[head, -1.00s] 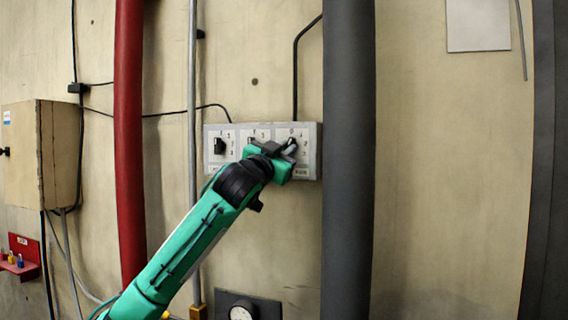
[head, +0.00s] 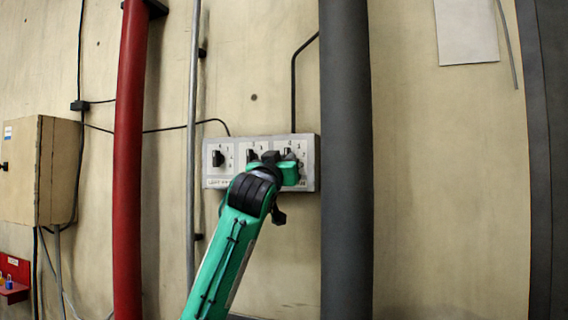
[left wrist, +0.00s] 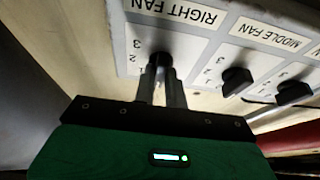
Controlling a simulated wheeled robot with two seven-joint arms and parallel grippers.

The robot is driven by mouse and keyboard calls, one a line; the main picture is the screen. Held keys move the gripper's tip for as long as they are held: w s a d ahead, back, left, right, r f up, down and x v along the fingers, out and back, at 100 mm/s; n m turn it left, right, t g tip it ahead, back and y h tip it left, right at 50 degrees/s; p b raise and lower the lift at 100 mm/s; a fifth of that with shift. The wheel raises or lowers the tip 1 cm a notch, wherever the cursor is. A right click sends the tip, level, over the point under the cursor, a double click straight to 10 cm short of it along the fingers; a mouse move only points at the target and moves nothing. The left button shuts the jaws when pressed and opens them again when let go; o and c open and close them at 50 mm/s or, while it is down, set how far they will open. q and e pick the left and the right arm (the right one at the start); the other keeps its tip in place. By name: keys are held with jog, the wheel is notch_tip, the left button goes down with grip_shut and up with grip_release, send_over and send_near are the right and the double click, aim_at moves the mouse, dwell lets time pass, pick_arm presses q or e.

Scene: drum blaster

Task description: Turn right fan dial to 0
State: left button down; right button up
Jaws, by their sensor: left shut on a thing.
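A grey-white fan panel (head: 240,143) with three black dials is fixed to the wall. The right fan dial (left wrist: 163,60) shows in the left wrist view under the upside-down label RIGHT FAN, with the numbers 2 and 3 visible beside it. My left gripper (left wrist: 161,86) is shut on this dial, one finger on each side. In the head view my left gripper (head: 288,160) covers most of the panel's right section, so the dial's pointing is hard to read. The middle fan dial (left wrist: 236,80) and the left dial (head: 218,158) are untouched. My right gripper is not in view.
A thick dark grey pipe (head: 345,220) stands close to the panel's right side. A thin grey conduit (head: 191,90) and a red pipe (head: 129,160) stand to the left. A beige box (head: 52,170) hangs further left. The wall right of the grey pipe is mostly bare.

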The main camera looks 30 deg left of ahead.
pick_arm(q)
jog(key=shift+r, duration=0.1)
jog(key=c, duration=1.4)
grip_release()
jog(key=shift+w, duration=0.1)
jog(key=shift+c, duration=0.2)
jog(key=b+v, duration=0.6)
jog(key=v, duration=0.8)
jog(key=shift+b, duration=0.4)
